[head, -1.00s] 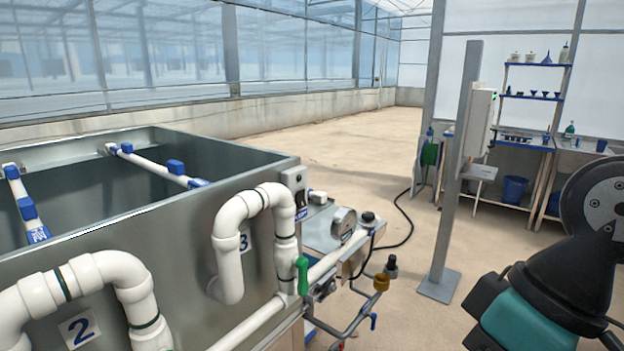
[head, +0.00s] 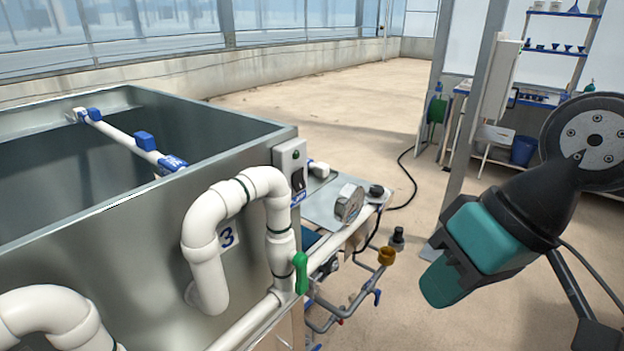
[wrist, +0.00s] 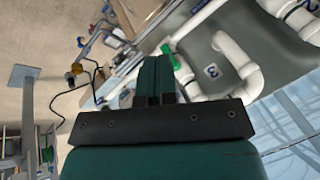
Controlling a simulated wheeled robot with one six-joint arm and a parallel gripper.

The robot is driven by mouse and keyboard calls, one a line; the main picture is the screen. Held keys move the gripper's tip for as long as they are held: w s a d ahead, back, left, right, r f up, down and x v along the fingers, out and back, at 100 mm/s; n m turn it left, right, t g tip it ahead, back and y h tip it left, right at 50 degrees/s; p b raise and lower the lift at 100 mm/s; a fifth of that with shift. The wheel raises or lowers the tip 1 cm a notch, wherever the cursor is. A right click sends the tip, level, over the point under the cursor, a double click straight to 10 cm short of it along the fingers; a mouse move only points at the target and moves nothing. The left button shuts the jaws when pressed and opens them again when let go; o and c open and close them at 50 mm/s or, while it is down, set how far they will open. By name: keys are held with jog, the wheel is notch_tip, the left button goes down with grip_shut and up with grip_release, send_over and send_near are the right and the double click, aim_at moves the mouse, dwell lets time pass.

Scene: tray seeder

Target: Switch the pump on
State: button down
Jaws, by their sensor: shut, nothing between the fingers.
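A grey switch box (head: 291,172) with a dark rocker, a small green spot above it and a blue label below is fixed at the near right corner of the metal tank (head: 130,225). I cannot tell the rocker's position. My gripper (head: 437,293) is in the right of the head view, well to the right of the box and apart from it. In the wrist view my gripper (wrist: 155,62) shows its two teal fingers together, with nothing between them. The switch box cannot be made out in the wrist view.
White pipes (head: 230,200) and a green valve handle (head: 300,273) stand below the switch box. A round gauge (head: 349,203) and small pipes with a brass fitting (head: 387,256) lie to its right. A metal post (head: 468,150) stands behind. Open floor lies beyond.

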jog(key=w+a+r+m+t+y+p, duration=0.1)
jog(key=w+a+m+t, duration=0.1)
jog(key=w+m, duration=0.4)
jog(key=w+a+r+m+t+y+p, duration=0.1)
jog(key=w+r+m+t+y+p, duration=0.1)
jog(key=w+m, duration=0.4)
jog(key=w+t, duration=0.1)
jog(key=w, duration=0.4)
jog(key=shift+a+r+t, duration=0.2)
jog(key=shift+a+t, duration=0.2)
jog(key=shift+w, duration=0.1)
jog(key=p, duration=0.4)
send_near(302, 188)
notch_tip(302, 188, down, 3)
jog(key=w+a, duration=0.1)
jog(key=w+a+p, duration=0.1)
jog(key=w+a+f, duration=0.1)
jog(key=a, duration=0.1)
jog(key=shift+w+a+f+p, duration=0.1)
jog(key=shift+w+a+p, duration=0.15)
jog(key=shift+p, duration=0.1)
jog(key=shift+f, duration=0.1)
